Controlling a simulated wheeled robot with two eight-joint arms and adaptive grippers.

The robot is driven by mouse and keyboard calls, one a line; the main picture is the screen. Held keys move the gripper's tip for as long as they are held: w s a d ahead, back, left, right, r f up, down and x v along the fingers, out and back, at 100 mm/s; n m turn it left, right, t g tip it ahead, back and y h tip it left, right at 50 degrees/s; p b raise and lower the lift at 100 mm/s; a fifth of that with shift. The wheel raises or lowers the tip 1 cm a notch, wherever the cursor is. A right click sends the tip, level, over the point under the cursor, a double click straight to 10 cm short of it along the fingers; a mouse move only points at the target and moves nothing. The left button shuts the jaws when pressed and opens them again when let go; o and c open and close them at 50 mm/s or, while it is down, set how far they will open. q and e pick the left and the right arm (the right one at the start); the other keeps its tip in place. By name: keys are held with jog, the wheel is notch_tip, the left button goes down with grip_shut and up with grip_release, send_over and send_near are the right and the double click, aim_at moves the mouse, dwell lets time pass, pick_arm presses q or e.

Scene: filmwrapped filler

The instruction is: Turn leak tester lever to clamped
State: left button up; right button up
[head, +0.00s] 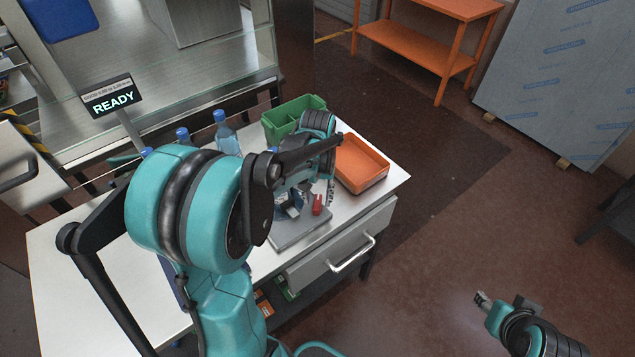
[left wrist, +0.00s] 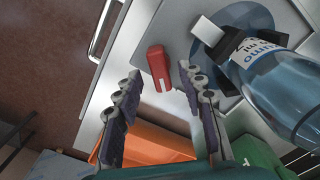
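The leak tester has a grey base plate (head: 303,238) on the white table, mostly hidden by my left arm in the head view. Its red lever (head: 317,205) stands near the right side of the plate. In the left wrist view the red lever (left wrist: 158,68) shows between and just beyond the fingertips of my left gripper (left wrist: 158,80). The left gripper is open and empty, and I cannot tell whether it touches the lever. A clear bottle with a label (left wrist: 268,62) is beside a black tester part at right. My right gripper (head: 483,299) is over the floor, away from the table; its fingers are too small to read.
An orange tray (head: 374,183) and a green divided bin (head: 281,124) stand on the table behind the tester. Several blue-capped bottles (head: 226,138) stand at the back left. A sign (head: 113,97) reads READY. The drawer handle (head: 352,254) juts out at the table front.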

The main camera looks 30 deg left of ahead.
aim_at(317, 201)
pick_arm(q)
notch_tip(317, 201, up, 10)
jog(key=shift+f, duration=0.15)
dwell(0.5)
